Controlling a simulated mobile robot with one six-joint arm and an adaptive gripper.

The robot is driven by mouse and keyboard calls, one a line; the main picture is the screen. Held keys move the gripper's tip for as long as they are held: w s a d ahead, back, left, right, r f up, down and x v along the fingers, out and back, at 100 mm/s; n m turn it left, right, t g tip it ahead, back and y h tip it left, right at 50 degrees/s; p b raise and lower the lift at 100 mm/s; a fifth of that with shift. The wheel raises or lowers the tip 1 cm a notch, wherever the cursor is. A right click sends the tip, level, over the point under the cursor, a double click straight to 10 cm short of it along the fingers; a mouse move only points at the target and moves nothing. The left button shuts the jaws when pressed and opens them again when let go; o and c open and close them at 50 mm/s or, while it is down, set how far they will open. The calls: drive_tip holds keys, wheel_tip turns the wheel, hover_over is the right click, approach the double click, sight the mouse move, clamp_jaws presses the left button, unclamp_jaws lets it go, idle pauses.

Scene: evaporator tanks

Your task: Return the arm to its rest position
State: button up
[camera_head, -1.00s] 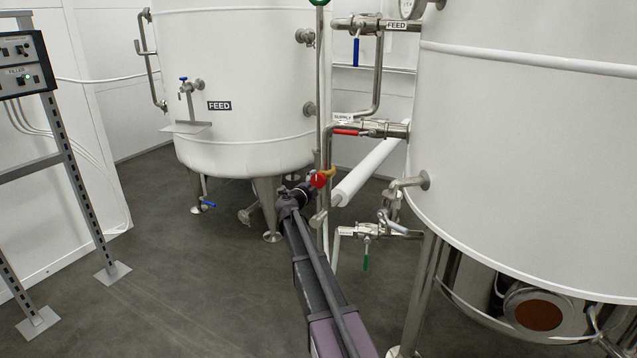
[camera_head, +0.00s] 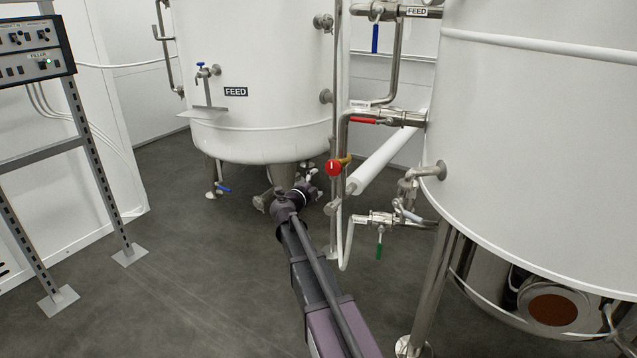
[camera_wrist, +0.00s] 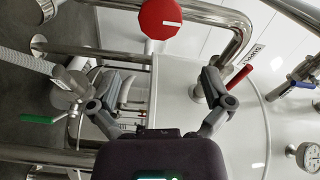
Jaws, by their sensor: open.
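My arm (camera_head: 318,285) reaches from the lower middle of the head view toward the pipework between the two tanks. My gripper (camera_head: 307,180) is at its far end, small in that view, to the left of the red round knob (camera_head: 333,168) and apart from it. In the wrist view my gripper (camera_wrist: 150,88) shows both fingers spread wide with nothing between them. The red knob (camera_wrist: 160,17) lies beyond the fingers at the top of that view.
A FEED tank (camera_head: 262,60) stands behind my gripper and a larger tank (camera_head: 540,140) stands at right. Red (camera_head: 362,121), blue (camera_head: 375,38) and green (camera_head: 379,247) valve handles sit on the pipes. A panel stand (camera_head: 90,165) is at left. The floor (camera_head: 200,270) between is clear.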

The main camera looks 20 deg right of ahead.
drive_tip(key=shift+s, duration=0.1)
idle(0.3)
drive_tip(key=s+a+f+n+g+y+p, duration=0.2)
drive_tip(key=s+a+f+n+g+y, duration=0.25)
drive_tip(key=s, duration=0.45)
drive_tip(key=s+a+f+n+g+y+p, duration=0.1)
drive_tip(key=s+f+n+g+y+p, duration=0.15)
drive_tip(key=s+f+n, duration=0.4)
drive_tip(key=s+a+f+n+g+y+p, duration=0.15)
drive_tip(key=s+a+n+y, duration=0.25)
drive_tip(key=s+a+n, duration=0.4)
drive_tip(key=s+a+n+g+y, duration=0.3)
drive_tip(key=s+a+n, duration=0.3)
drive_tip(key=s, duration=0.4)
wheel_tip(320, 180, up, 38)
drive_tip(key=d+p, duration=0.1)
drive_tip(key=p, duration=3.7)
drive_tip(key=shift+d+n, duration=0.15)
drive_tip(key=shift+n, duration=0.25)
drive_tip(key=shift+t, duration=0.25)
